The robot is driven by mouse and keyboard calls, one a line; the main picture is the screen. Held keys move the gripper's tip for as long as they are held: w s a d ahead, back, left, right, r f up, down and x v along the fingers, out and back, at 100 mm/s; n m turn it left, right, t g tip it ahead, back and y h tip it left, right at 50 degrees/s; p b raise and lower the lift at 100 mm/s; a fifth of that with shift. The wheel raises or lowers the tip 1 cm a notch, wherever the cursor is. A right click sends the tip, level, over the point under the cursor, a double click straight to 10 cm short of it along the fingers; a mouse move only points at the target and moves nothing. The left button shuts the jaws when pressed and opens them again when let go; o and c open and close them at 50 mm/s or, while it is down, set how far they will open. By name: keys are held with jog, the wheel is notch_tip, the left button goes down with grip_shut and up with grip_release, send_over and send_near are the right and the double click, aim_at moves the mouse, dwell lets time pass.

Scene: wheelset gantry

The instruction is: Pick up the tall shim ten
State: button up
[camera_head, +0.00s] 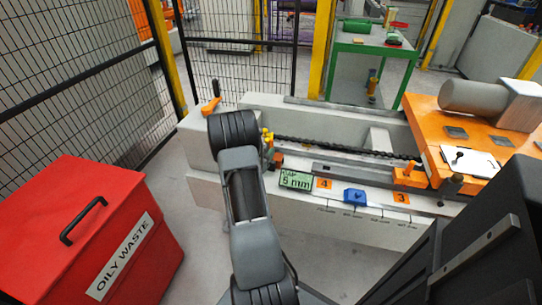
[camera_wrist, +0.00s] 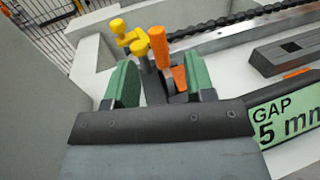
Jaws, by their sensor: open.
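I cannot make out for certain which piece is the tall shim ten. My gripper (camera_wrist: 161,82) is open in the wrist view, with a green pad on each finger. Between and beyond the pads stand a lever with an orange handle (camera_wrist: 158,46) and a grey stem, and an orange piece (camera_wrist: 180,78) partly hidden by the right pad. I cannot tell whether anything touches the pads. In the head view my arm hides the gripper. A blue piece (camera_head: 354,197) sits on the light ledge between tags 4 and 3.
A yellow fitting (camera_wrist: 130,38) stands behind the left pad. A green "GAP 5 mm" sign (camera_head: 295,180) is on the ledge, close right of the gripper. A dark chain (camera_head: 340,148) runs to an orange carriage (camera_head: 432,140). A red oily-waste bin (camera_head: 90,225) stands at left.

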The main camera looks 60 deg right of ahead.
aim_at(270, 144)
jog(key=shift+w+d+b, duration=0.2)
jog(key=shift+d+b, duration=0.45)
jog(key=shift+d, duration=2.1)
jog(key=shift+c, duration=0.2)
grip_shut()
jog(key=shift+r, duration=0.1)
